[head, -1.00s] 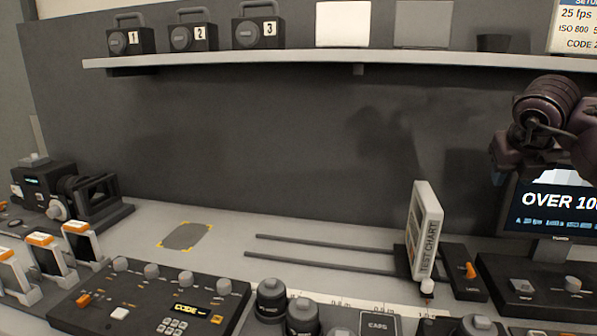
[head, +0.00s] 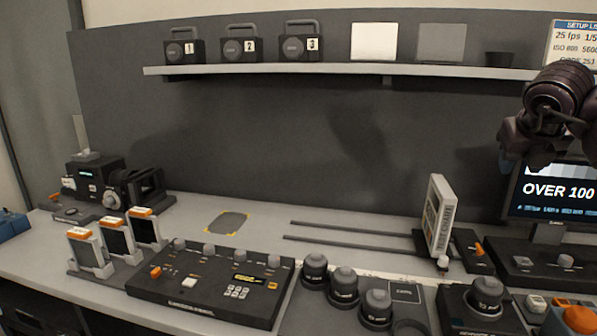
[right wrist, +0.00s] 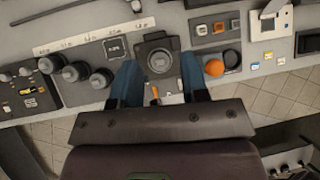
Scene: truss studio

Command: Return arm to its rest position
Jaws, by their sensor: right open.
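My right arm hangs in at the upper right of the head view, its dark wrist and gripper (head: 550,140) in front of the monitor. In the right wrist view the right gripper (right wrist: 160,66) is open and empty, with two blue-padded fingers spread apart. Between the fingers, the bench front and a dark control box with a round knob (right wrist: 157,59) show below. I cannot tell how high above them the gripper is. My left gripper is in neither view.
A shelf (head: 340,72) with numbered cases runs along the back wall. The monitor (head: 545,190) stands at right, beside the upright test chart (head: 440,217). A control console (head: 210,285) and lens-like cylinders (head: 344,285) line the bench front. The bench middle (head: 270,210) is mostly clear.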

